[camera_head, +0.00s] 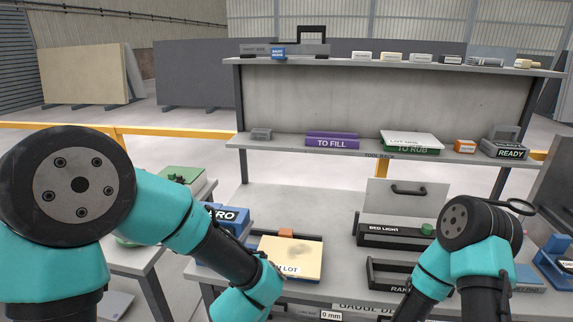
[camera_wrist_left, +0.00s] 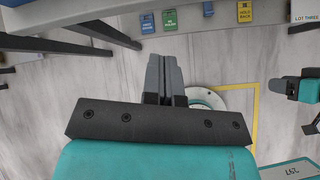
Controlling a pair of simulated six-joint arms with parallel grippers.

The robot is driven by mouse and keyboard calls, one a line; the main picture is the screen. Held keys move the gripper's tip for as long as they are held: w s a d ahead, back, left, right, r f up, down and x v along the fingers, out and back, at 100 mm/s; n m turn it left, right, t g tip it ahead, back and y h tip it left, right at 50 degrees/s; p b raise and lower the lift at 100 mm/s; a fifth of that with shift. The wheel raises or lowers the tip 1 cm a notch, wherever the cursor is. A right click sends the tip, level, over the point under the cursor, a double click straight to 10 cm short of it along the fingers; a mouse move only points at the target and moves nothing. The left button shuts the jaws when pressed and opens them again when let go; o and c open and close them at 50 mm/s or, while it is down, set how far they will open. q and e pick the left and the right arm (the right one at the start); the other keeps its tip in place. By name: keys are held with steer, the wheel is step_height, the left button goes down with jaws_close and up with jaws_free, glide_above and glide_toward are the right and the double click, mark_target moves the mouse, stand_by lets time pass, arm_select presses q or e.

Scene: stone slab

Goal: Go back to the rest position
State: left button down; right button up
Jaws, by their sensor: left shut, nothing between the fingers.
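My left arm comes in from the left in the head view and bends down over the front of the bench; its gripper is out of sight there. In the left wrist view my left gripper (camera_wrist_left: 166,72) shows with its two grey fingers together and nothing between them, pointing past the bench edge above the floor.
The rack shelf behind bears a purple TO FILL box (camera_head: 332,140) and a READY holder (camera_head: 508,152). A green item (camera_head: 183,177) stands left.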

arm_select(q)
steer(key=s+a+f+m+g, duration=0.2)
steer(key=s+a+f+m, duration=0.2)
steer(key=f+m, duration=0.4)
steer(key=s+a+f+m+g+h, duration=0.1)
steer(key=s+a+f+m+g, duration=0.2)
steer(key=f+m, duration=0.5)
steer(key=s+a+f+m+g+h, duration=0.1)
steer(key=s+a+f+m, duration=0.4)
steer(key=m, duration=0.7)
step_height(320, 180, down, 4)
steer(key=a+g, duration=0.1)
steer(key=a, duration=0.1)
steer(key=shift+s+a+m, duration=0.25)
steer(key=shift+a+m, duration=0.05)
